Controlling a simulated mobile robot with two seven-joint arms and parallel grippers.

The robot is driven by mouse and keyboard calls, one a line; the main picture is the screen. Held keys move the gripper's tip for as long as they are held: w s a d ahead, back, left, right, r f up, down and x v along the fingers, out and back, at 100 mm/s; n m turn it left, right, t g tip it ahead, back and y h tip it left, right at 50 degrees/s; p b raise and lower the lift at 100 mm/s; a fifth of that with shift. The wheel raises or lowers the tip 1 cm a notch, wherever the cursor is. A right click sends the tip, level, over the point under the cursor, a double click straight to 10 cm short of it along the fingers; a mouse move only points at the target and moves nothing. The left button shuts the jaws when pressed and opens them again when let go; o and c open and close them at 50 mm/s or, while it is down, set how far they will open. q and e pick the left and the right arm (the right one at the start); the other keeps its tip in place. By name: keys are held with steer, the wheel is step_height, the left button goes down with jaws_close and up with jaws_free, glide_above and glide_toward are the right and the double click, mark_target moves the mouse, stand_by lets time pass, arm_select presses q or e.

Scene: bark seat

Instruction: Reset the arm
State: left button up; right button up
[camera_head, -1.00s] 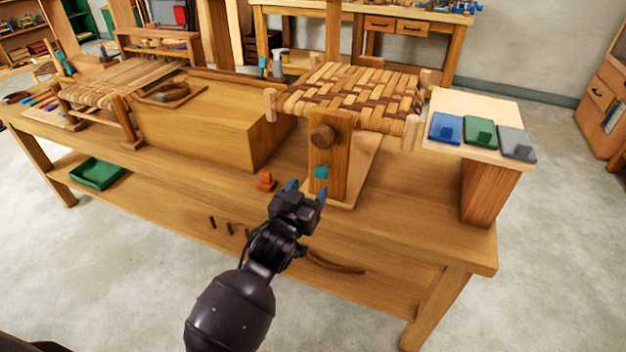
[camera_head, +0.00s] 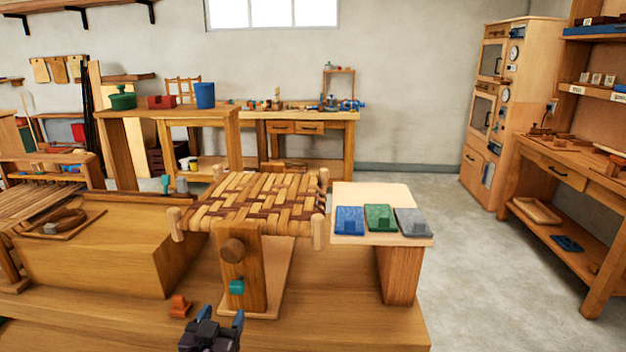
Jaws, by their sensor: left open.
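My left gripper (camera_head: 213,320) shows at the bottom of the head view, dark with blue fingertips. It is open, with nothing seen between its fingers. It is in front of the wooden stand that holds the woven bark seat (camera_head: 255,203). The stand's post (camera_head: 255,285) carries a round wooden knob (camera_head: 231,250) and a teal block (camera_head: 237,287). A small orange piece (camera_head: 179,307) lies on the bench just behind and left of the gripper. The rest of my left arm is out of the frame. My right gripper is not in view.
The workbench (camera_head: 370,325) has bare top at the front right. A raised board (camera_head: 350,192) holds blue (camera_head: 349,220), green (camera_head: 380,217) and grey (camera_head: 411,222) pieces. A large wooden block (camera_head: 110,250) stands left. Open floor (camera_head: 465,270) lies right of the bench.

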arm_select(q)
steer(key=s+a+f+g, duration=0.2)
steer(key=s+f, duration=0.3)
steer(key=s, duration=0.4)
steer(key=s+a+f+g+p, duration=0.1)
steer(key=s+a+f+g, duration=0.1)
steer(key=s+f, duration=0.4)
steer(key=s+a+f+g+y+p, duration=0.1)
steer(key=s+f, duration=0.4)
steer(key=s, duration=0.9)
steer(key=shift+a+f+g, duration=0.15)
steer(key=shift+a+g, duration=0.75)
steer(key=shift+a, duration=0.2)
